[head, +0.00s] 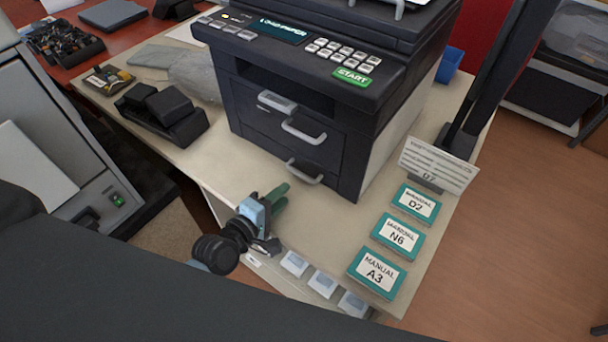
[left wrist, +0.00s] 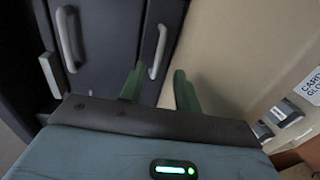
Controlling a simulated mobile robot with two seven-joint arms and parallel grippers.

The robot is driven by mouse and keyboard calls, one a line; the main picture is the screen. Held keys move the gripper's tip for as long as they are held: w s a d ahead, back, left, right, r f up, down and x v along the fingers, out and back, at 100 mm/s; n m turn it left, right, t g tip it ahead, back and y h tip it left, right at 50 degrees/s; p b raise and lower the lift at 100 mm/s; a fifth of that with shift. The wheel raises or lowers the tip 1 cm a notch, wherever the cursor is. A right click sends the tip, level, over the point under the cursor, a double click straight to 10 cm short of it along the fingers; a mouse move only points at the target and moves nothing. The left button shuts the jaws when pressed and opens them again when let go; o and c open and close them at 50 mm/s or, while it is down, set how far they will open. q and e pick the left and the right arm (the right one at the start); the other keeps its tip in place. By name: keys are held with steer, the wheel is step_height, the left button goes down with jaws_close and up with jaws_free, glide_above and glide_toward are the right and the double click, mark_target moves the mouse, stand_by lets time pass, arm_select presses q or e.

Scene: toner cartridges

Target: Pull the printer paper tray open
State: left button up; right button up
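The dark printer (head: 266,127) stands on the light desk, with its front facing me. Its front has an upper grey bar handle (head: 303,132) and a lower one (head: 305,172); both fronts look closed. I cannot tell which of them is the paper tray. My left gripper (head: 279,200), with green fingers, is just in front of the lower handle and apart from it. In the left wrist view the gripper (left wrist: 158,88) is open and empty, with the lower handle (left wrist: 157,52) ahead between the fingers. The upper handle (left wrist: 68,40) is further left there. My right gripper is not in view.
Teal manuals D2 (head: 416,204), N6 (head: 398,237) and A3 (head: 376,273) lie on the right of the desk, near a standing sign card (head: 438,164). Small pale blocks (head: 322,284) line the front edge. A black tray (head: 165,115) lies left of the printer.

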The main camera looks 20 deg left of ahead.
arm_select(q)
steer(key=shift+w, duration=0.2)
steer(key=x, duration=0.6)
steer(key=shift+w+d+f, duration=0.15)
steer(key=shift+w+d, duration=0.1)
steer(key=shift+w, duration=0.25)
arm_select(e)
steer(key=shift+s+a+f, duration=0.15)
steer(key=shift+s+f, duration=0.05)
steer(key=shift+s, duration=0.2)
arm_select(q)
steer(key=c, duration=0.6)
jaws_close()
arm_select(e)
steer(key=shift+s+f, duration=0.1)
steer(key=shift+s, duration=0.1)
